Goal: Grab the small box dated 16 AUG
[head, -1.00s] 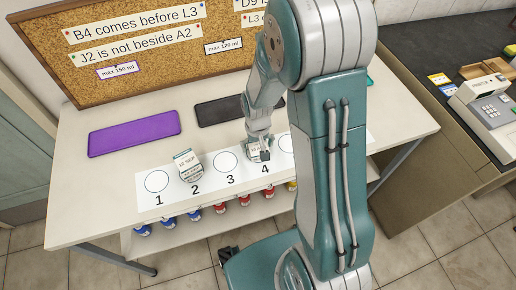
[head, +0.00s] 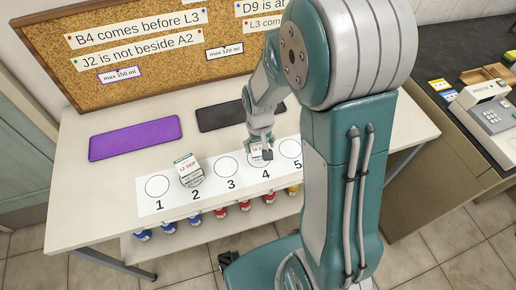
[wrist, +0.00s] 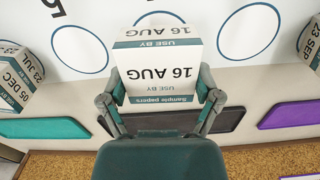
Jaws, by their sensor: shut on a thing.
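The small white box dated 16 AUG (wrist: 160,62) shows in the middle of the wrist view, its print upside down, with "USE BY" and "Sample papers" on teal bands. My gripper (wrist: 162,86) is shut on it, one finger at each side. In the head view, my gripper (head: 262,149) is at place 4 of the numbered white sheet (head: 212,191), and the box is small and partly hidden by the fingers. I cannot tell how far it is above the sheet.
Another dated box (head: 188,169) stands at place 2, and boxes show at the left (wrist: 18,80) and right (wrist: 311,43) edges of the wrist view. A purple mat (head: 135,138) and a dark mat (head: 222,115) lie behind the sheet, before the cork board (head: 150,45).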

